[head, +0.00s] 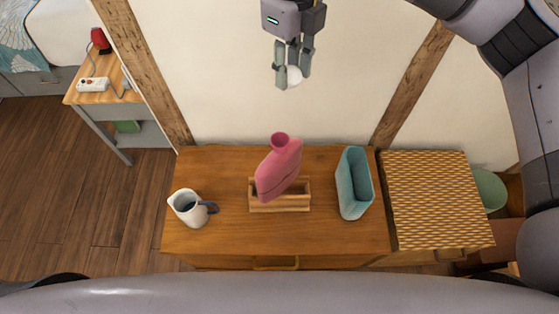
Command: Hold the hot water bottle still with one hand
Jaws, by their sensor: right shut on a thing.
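The hot water bottle (279,168) is pink, with a round neck opening at its top. It stands tilted in a small wooden holder (280,205) on a wooden dresser top. My right gripper (293,74) is at the top middle, above and beyond the bottle and apart from it. Its fingers are shut on a small white rounded object (294,78), partly hidden by the fingers; I cannot tell what it is. My left gripper is not in view, and nothing grips the bottle.
On the dresser (230,235), a white jug (187,208) stands left of the bottle and a teal open container (354,185) right of it. A woven-top cabinet (430,195) adjoins on the right. A side table (85,97) holds a power strip.

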